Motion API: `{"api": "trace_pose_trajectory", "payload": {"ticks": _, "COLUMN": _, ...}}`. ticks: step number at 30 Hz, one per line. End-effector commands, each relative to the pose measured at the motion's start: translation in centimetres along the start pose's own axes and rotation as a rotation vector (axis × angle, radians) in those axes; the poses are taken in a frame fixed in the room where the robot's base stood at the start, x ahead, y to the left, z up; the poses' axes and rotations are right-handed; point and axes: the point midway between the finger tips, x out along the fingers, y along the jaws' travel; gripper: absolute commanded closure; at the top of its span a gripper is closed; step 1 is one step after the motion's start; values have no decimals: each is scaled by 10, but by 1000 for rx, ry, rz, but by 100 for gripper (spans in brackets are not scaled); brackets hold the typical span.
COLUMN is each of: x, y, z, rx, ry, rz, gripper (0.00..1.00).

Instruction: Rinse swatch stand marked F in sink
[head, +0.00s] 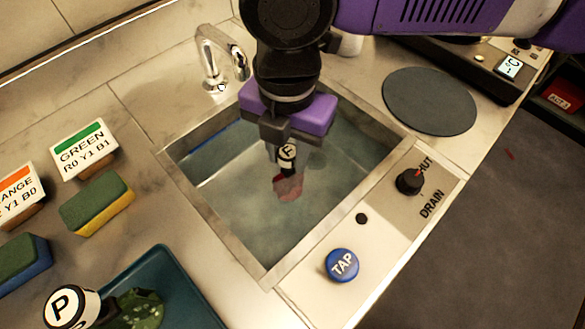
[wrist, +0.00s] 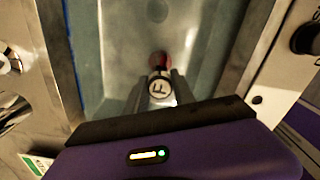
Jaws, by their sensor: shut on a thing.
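The swatch stand marked F (head: 287,155) has a round white top with a black F and a reddish lower part. My gripper (head: 280,150) is shut on it and holds it over or in the sink (head: 183,160). The stand and its F also show between the fingers in the wrist view (wrist: 158,88). The reddish part (head: 288,186) hangs at or below the surface of the cloudy, greenish water; I cannot tell how deep. The tap spout (head: 222,60) stands at the sink's back left, apart from the stand.
A blue TAP button (head: 342,264) and a black DRAIN knob (head: 410,181) sit on the right rim. A stand marked P (head: 72,307) is by a teal tray (head: 188,290).

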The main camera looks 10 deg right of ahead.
Motion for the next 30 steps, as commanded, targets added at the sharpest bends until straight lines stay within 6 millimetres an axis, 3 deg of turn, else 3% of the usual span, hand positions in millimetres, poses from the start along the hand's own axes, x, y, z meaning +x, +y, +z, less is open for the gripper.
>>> {"api": "trace_pose_trajectory", "payload": {"ticks": 6, "x": -1, "y": 4, "z": -12, "rx": -1, "ry": 1, "rz": 1, "gripper": 100}}
{"api": "trace_pose_trajectory", "payload": {"ticks": 15, "x": 0, "y": 4, "z": -12, "rx": 1, "ry": 1, "rz": 1, "gripper": 100}}
{"api": "trace_pose_trajectory", "payload": {"ticks": 30, "x": -2, "y": -6, "z": 15, "rx": 3, "ry": 1, "rz": 1, "gripper": 100}}
